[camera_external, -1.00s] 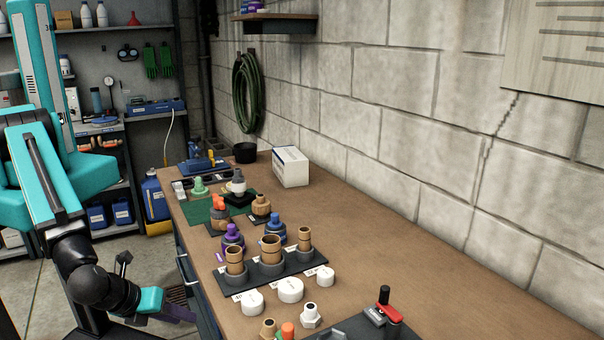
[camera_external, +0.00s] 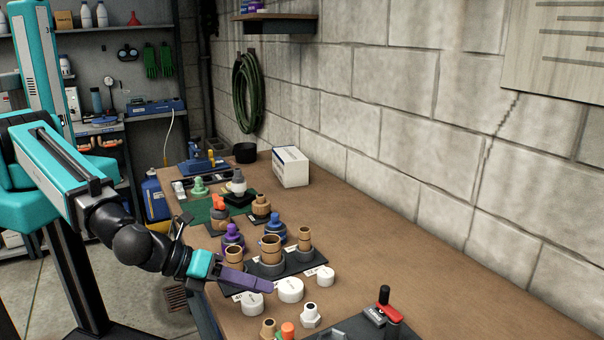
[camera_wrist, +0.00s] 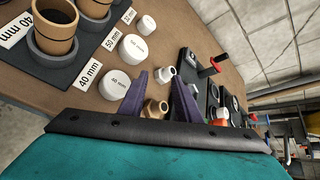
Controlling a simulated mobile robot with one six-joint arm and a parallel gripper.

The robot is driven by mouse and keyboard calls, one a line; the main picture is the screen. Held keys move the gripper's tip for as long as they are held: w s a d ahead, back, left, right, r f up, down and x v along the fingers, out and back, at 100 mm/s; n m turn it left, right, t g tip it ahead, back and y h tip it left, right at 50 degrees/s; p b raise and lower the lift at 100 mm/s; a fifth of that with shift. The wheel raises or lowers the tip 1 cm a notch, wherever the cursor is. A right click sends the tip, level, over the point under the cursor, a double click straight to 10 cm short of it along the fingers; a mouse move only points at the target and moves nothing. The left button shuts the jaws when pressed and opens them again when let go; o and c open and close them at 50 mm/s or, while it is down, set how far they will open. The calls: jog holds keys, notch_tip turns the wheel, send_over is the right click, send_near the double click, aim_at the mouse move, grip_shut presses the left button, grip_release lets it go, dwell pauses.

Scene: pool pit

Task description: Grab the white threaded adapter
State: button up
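The white threaded adapter (camera_external: 310,315), a hexagonal fitting with a dark bore, stands on the bench to the right of my gripper (camera_external: 262,286) in the external view. In the wrist view the adapter (camera_wrist: 164,75) appears between the tips of my purple fingers (camera_wrist: 160,82), but farther off. My fingers are apart and hold nothing. My gripper is over the bench's near edge, beside the white caps. In the external view the fingers overlap, so their gap is hidden there.
White caps (camera_external: 290,290) lie in front of the dark stand of brown pipe pieces (camera_external: 270,250). A brass fitting (camera_wrist: 155,108) shows between my fingers, nearer than the adapter. An orange-topped fitting (camera_external: 288,331) and a red-handled tool (camera_external: 383,312) are close by.

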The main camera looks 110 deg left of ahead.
jog(key=w+a+r+m+t+b, duration=0.1)
jog(key=w+a+r+m+t, duration=0.3)
jog(key=w, duration=0.3)
jog(key=m+h+b, duration=0.4)
jog(key=m, duration=0.4)
send_near(306, 305)
jog(key=shift+g, duration=0.4)
jog(key=w, duration=0.4)
jog(key=shift+a+r, duration=0.15)
jog(key=shift+a, duration=0.25)
jog(key=shift+s+d+f+m, duration=0.2)
jog(key=shift+f+m, duration=0.3)
jog(key=shift+m, duration=0.1)
jog(key=shift+w+a+f+b, duration=0.15)
jog(key=shift+w+f+b, duration=0.35)
jog(key=shift+b, duration=1.45)
jog(key=shift+w+b, duration=0.4)
jog(key=shift+b, duration=0.35)
jog(key=shift+w+r+b, duration=0.1)
jog(key=shift+b, duration=0.2)
jog(key=shift+w+f+b, duration=0.15)
jog(key=shift+f+b, duration=0.1)
jog(key=shift+b, duration=0.5)
